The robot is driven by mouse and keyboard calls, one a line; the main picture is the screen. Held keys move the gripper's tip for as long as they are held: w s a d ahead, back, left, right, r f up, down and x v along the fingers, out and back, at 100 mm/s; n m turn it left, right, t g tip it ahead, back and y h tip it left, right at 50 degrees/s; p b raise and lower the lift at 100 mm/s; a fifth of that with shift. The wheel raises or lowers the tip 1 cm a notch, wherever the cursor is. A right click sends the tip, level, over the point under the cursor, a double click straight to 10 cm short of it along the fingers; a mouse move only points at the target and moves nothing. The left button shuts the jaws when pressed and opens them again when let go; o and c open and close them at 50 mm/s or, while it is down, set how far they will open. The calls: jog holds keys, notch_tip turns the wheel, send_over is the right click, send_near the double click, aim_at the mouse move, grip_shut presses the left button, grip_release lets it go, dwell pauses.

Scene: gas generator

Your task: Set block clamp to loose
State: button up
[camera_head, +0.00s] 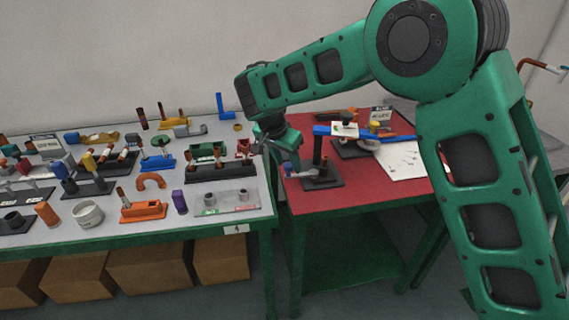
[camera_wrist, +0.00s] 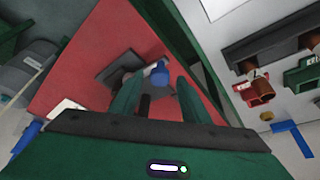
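A small clamp-like fixture on a black base (camera_head: 322,182) stands near the left edge of the red table; I cannot tell for certain that it is the block clamp. It has a black upright post with a blue bar on top, and a small blue part (camera_head: 288,169) low on its left. My gripper (camera_head: 280,150) is above and left of this fixture, pointing down. In the wrist view, my gripper (camera_wrist: 157,82) has its two green fingers apart. A blue part (camera_wrist: 158,72) shows between and beyond the fingertips, with the dark base plate (camera_wrist: 122,66) behind. Contact cannot be told.
The red table (camera_head: 300,204) also carries a second dark fixture (camera_head: 352,150) and a white sheet (camera_head: 405,165) to the right. The grey table (camera_head: 150,240) on the left is crowded with several small fixtures. A narrow gap separates the tables.

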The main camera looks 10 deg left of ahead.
jog(key=shift+s+a+r, duration=0.1)
jog(key=shift+s+r, duration=0.1)
jog(key=shift+r, duration=0.25)
jog(key=v, duration=0.9)
jog(key=shift+r, duration=0.35)
jog(key=shift+s+a, duration=0.1)
jog(key=w+d+r+g, duration=0.1)
jog(key=d+r, duration=0.2)
jog(key=d, duration=1.4)
jog(key=s+d+r+g, duration=0.1)
jog(key=s+d, duration=0.3)
jog(key=d, duration=0.6)
jog(key=s+d, duration=0.3)
jog(key=d, duration=0.7)
jog(key=s+d+f+m+g, duration=0.1)
jog(key=s+d+f+g, duration=0.1)
jog(key=s+d, duration=1.3)
jog(key=s+f+y, duration=0.2)
jog(key=s+f, duration=0.2)
jog(key=s, duration=1)
jog(key=shift+s, duration=0.4)
